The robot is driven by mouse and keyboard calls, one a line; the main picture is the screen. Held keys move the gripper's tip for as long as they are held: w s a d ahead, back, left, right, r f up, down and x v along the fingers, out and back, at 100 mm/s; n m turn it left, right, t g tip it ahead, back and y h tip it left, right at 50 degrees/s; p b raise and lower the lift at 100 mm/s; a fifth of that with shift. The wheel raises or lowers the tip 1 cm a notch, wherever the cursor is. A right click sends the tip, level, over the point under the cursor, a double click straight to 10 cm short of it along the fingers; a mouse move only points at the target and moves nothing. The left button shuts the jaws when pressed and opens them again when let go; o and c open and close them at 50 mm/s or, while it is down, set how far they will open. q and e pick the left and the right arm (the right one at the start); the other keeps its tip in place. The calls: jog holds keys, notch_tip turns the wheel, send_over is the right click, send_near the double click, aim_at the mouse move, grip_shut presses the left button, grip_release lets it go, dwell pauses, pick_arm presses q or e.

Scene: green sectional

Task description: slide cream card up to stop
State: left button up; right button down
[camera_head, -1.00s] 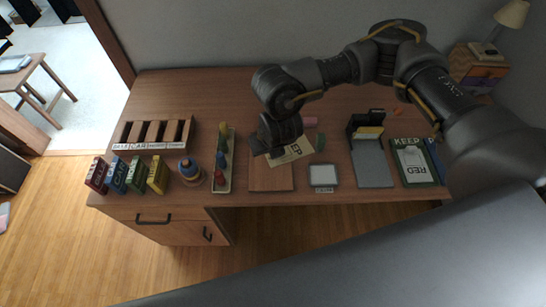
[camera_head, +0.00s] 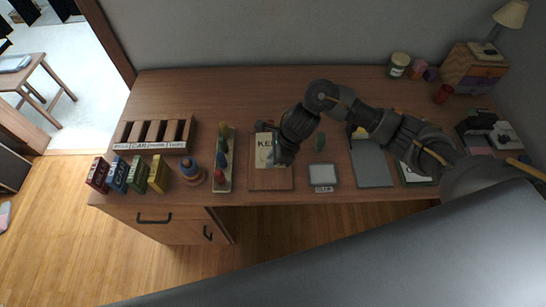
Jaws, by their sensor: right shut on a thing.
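The cream card (camera_head: 262,148), with large dark letters partly showing, lies roughly square over the upper part of the brown wooden board (camera_head: 270,181). My right gripper (camera_head: 280,158) is shut on the card at its right side and hides that edge. A small dark and reddish thing (camera_head: 265,126) sits at the card's top end; I cannot tell whether it is the stop or whether the card touches it. My left gripper is not in view.
A tray of coloured pegs (camera_head: 229,182) stands left of the board. A small grey-screened plate (camera_head: 323,174) and a grey panel (camera_head: 371,170) lie to the right. The back of the desk is mostly clear.

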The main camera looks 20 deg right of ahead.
jog(key=shift+f, duration=0.2)
jog(key=shift+f+b, duration=1.75)
jog(key=shift+f, duration=0.65)
jog(key=shift+f+b, duration=0.8)
jog(key=shift+b, duration=0.2)
jog(key=shift+w+d+f+b, duration=0.1)
jog(key=shift+w+d+b, duration=0.1)
jog(key=shift+w+b, duration=0.85)
jog(key=shift+w+d+b, duration=0.1)
jog(key=shift+w+b, duration=0.35)
